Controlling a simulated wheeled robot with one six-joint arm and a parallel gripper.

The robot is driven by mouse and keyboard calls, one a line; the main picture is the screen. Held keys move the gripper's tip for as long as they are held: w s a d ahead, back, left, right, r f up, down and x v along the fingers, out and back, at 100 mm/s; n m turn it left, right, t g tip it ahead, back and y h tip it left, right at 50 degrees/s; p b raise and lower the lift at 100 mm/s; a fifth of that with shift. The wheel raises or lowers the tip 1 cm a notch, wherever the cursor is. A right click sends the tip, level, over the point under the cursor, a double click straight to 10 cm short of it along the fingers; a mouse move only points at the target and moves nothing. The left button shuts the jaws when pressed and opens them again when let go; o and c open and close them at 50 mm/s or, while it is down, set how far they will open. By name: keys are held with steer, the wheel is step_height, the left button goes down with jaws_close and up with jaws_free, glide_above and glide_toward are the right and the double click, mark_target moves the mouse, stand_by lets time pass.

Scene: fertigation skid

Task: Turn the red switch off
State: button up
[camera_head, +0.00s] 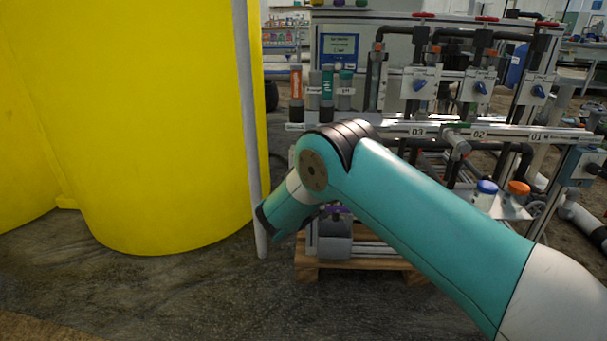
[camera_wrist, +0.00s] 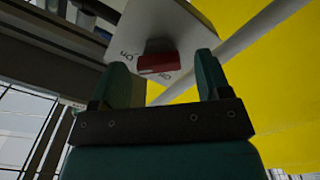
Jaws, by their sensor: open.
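The red switch (camera_wrist: 158,63) shows in the wrist view on a pale plate (camera_wrist: 196,32), with lettering reading "On" on the left and more small lettering below the switch. My gripper (camera_wrist: 160,72) is open, with one teal finger on each side of the red switch in the picture. I cannot tell whether either finger touches it. In the head view my arm hides the gripper and the red switch.
A large yellow tank (camera_head: 160,120) stands at the left, with a grey pole (camera_head: 247,110) at its edge. The skid holds blue knobs (camera_head: 419,85) and a rail (camera_head: 500,133) behind my arm. A wooden pallet (camera_head: 308,270) lies below. Floor is clear in front.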

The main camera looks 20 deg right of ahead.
steer(key=shift+w+d, duration=0.2)
steer(key=shift+w, duration=0.35)
steer(key=c, duration=0.9)
